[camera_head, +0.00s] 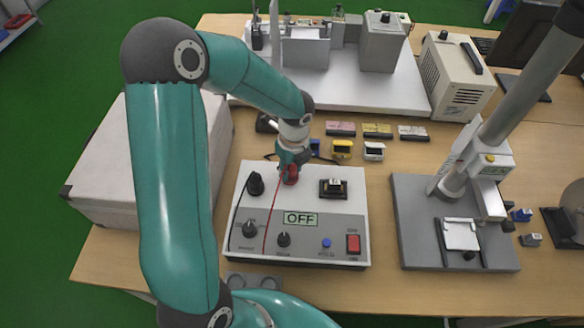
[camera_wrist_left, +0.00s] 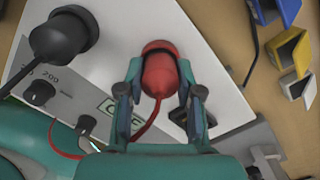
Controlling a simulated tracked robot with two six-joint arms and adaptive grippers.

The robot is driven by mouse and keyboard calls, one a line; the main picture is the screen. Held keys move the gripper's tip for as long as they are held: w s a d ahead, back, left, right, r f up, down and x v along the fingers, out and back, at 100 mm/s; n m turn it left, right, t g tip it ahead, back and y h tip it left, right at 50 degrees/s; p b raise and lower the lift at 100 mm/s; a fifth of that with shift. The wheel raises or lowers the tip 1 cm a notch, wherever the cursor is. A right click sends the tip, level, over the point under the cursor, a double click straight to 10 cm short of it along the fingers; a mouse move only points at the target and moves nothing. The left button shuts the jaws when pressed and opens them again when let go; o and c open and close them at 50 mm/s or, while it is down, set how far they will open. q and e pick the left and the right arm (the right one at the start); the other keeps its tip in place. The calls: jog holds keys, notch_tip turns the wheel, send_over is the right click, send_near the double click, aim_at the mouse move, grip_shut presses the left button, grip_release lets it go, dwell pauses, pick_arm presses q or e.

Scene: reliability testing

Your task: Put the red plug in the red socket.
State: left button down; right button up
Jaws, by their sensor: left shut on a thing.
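The red plug (camera_head: 290,177) is at the upper middle of the white control box (camera_head: 330,180), with a red cable running down the front. In the left wrist view the red plug (camera_wrist_left: 160,76) lies between the fingers of my left gripper (camera_wrist_left: 159,92). My left gripper (camera_head: 292,164) is shut on it, from above. The plug's far end meets a dark-rimmed red round part on the box top, which appears to be the red socket (camera_wrist_left: 158,46). The socket is mostly hidden, and I cannot tell how deep the plug sits. My right gripper is not in view.
A black plug (camera_head: 255,184) stands left of the red one. The box has an OFF display (camera_head: 300,218), knobs and a red switch (camera_head: 353,243). A grey case (camera_head: 105,170) stands left, and a test stand (camera_head: 455,240) right. Small coloured blocks lie behind the box.

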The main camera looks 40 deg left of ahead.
aim_at(293, 169)
pick_arm(q)
jog(key=shift+f, duration=0.15)
jog(key=c, duration=1)
grip_release()
jog(key=shift+c, duration=0.2)
jog(key=r+p, duration=0.6)
jog(key=r, duration=0.1)
jog(key=r+p, duration=0.3)
jog(key=r, duration=0.1)
jog(key=shift+s+d+r, duration=0.1)
jog(key=shift+d, duration=0.3)
